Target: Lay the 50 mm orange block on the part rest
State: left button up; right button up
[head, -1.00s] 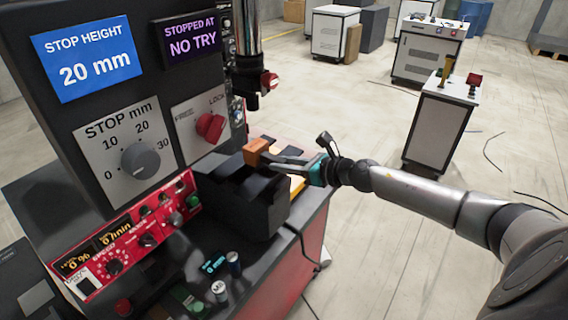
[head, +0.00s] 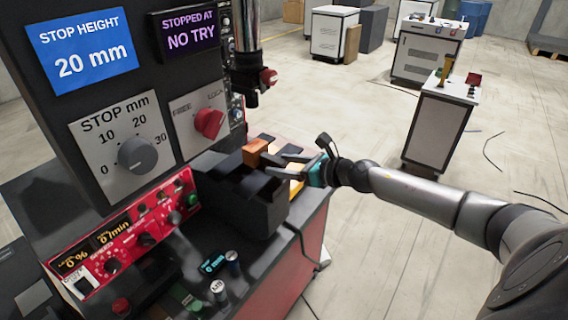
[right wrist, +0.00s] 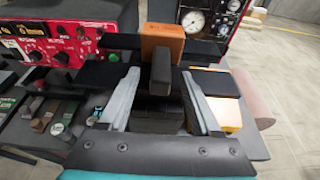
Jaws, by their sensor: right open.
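The orange block (head: 256,149) sits at the far side of the black slotted fixture (head: 255,207) on the machine's table. In the right wrist view the orange block (right wrist: 162,42) stands beyond the fingertips, behind a dark upright post. My right gripper (head: 277,165) is open beside the fixture, apart from the block. In the right wrist view its fingers (right wrist: 160,75) are spread on either side of the dark post, with no orange block between them. Which black part is the part rest I cannot tell. The block's underside is hidden. My left gripper is out of view.
The red control panel (head: 125,238) and tall dark machine face (head: 105,110) stand at the left. A orange-yellow piece (head: 297,186) lies under my right gripper. Small cylinders (head: 233,262) stand on the table's front. A white cabinet (head: 440,125) stands on the open floor at right.

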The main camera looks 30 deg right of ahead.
jog(key=shift+b+v, duration=0.55)
jog(key=shift+v, duration=1.8)
jog(key=p+v, duration=0.1)
jog(key=v, duration=0.9)
jog(key=shift+s, duration=0.3)
